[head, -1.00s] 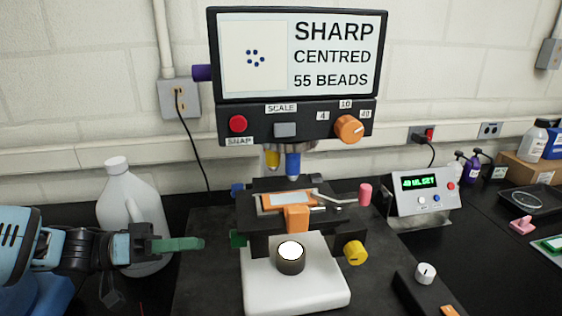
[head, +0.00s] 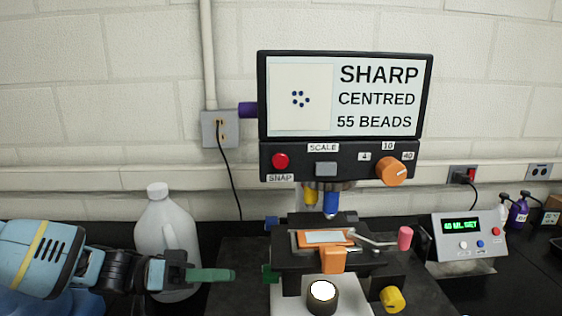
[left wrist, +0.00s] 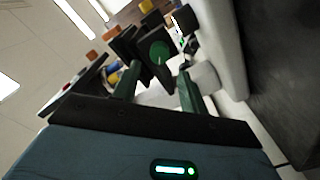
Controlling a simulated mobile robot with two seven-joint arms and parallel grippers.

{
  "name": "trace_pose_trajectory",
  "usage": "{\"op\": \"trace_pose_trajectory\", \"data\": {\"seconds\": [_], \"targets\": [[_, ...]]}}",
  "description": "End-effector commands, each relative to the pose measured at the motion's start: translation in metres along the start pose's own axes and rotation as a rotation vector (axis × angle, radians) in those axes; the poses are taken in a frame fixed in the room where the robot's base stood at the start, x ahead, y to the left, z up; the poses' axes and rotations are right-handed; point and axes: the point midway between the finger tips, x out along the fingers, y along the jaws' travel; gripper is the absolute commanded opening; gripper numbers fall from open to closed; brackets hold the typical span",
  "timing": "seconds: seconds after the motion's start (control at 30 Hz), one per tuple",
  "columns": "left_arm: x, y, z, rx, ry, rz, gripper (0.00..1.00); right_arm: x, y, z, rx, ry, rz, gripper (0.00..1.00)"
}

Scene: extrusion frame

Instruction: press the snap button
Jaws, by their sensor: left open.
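The red snap button (head: 281,161) sits on the left of the black panel below the microscope's screen, above a SNAP label (head: 280,178). The screen (head: 390,99) reads SHARP, CENTRED, 55 BEADS, with several blue dots at its left. My left gripper (head: 228,275) is low, left of the microscope stage (head: 300,268), below and to the left of the button. Its green fingers are apart and empty in the left wrist view (left wrist: 160,92), with the microscope beyond them. My right gripper is not in view.
A white jug (head: 168,240) stands behind my left gripper. An orange knob (head: 391,171) and a grey scale button (head: 326,169) share the panel. A pink-tipped lever (head: 404,238) and yellow knob (head: 392,299) stick out right. A control box (head: 469,236) stands farther right.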

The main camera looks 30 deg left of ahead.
Motion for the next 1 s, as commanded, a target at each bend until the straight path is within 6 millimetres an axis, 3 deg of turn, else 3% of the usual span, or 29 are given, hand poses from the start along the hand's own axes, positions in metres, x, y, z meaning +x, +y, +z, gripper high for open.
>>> {"op": "trace_pose_trajectory", "data": {"seconds": [0.07, 0.3, 1.0], "targets": [[0.0000, 0.0000, 0.0000, 0.000, 0.000, 0.000, 0.33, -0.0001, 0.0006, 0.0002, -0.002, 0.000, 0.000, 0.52], [0.0000, 0.0000, 0.0000, 0.000, 0.000, 0.000, 0.01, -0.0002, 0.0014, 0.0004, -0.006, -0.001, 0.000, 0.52], [0.0000, 0.0000, 0.0000, 0.000, 0.000, 0.000, 0.00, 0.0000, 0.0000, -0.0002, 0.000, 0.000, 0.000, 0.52]]}}
